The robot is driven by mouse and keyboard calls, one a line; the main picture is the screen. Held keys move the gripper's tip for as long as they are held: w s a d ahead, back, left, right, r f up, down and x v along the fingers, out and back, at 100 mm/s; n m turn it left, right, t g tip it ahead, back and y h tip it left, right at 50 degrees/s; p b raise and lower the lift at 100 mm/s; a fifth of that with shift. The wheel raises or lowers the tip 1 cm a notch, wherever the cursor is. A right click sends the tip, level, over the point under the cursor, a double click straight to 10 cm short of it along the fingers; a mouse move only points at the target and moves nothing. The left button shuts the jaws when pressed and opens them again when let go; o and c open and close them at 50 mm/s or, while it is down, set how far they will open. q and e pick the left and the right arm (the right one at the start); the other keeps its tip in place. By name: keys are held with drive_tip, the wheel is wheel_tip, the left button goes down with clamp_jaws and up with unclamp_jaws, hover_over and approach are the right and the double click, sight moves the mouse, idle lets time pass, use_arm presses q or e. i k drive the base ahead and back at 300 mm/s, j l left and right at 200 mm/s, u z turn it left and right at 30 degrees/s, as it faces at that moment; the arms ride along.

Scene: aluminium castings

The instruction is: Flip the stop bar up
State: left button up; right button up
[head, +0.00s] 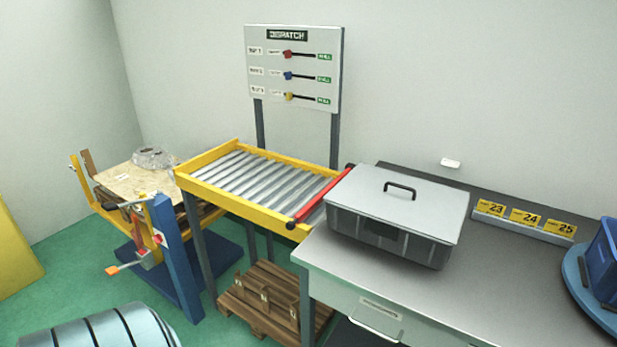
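The red stop bar (322,195) lies across the right end of the roller conveyor (203,185), between its two yellow side rails. It has dark ends, and its near end sits by the front yellow rail. Whether it stands above the rollers or lies level with them is hard to tell. The conveyor's rollers are bare. Neither of my grippers is in view.
A grey lidded case (400,205) stands on the workbench (470,285) close beside the bar. A dispatch board (293,70) rises behind the conveyor. A blue-posted lift (172,255) with a wooden top stands left. A blue bin (607,262) is at far right.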

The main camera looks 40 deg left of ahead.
sight(291, 225)
drive_tip(key=u, duration=1.6)
